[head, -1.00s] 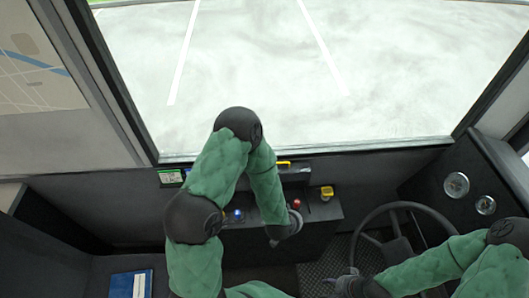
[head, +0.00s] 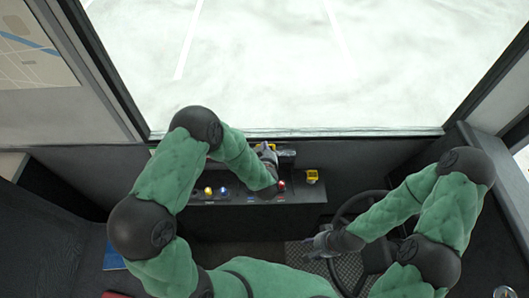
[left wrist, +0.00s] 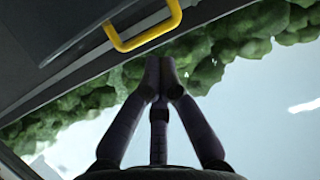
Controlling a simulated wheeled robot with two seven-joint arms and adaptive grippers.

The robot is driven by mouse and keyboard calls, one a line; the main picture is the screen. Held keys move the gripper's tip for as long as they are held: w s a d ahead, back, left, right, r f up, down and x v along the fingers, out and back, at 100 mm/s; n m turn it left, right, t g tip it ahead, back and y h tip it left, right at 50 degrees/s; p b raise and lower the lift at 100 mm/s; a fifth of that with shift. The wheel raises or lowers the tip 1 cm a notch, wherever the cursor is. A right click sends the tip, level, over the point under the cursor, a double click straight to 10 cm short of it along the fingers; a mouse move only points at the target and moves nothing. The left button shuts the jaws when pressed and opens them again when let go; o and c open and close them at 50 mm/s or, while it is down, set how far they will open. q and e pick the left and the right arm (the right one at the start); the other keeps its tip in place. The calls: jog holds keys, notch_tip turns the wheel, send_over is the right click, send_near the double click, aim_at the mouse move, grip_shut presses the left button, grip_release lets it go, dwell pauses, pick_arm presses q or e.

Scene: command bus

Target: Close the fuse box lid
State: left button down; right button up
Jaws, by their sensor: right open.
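The fuse box lid (left wrist: 75,30) is a dark panel with a yellow handle (left wrist: 150,40) in the left wrist view. How far the lid stands open is hard to tell. My right gripper (head: 320,243) is open and empty by the steering wheel.
The steering wheel (head: 345,208) stands at the right. The windshield (head: 270,70) rises behind the console.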

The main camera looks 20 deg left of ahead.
aim_at(265, 137)
pick_arm(q)
jog(key=shift+x, duration=1.95)
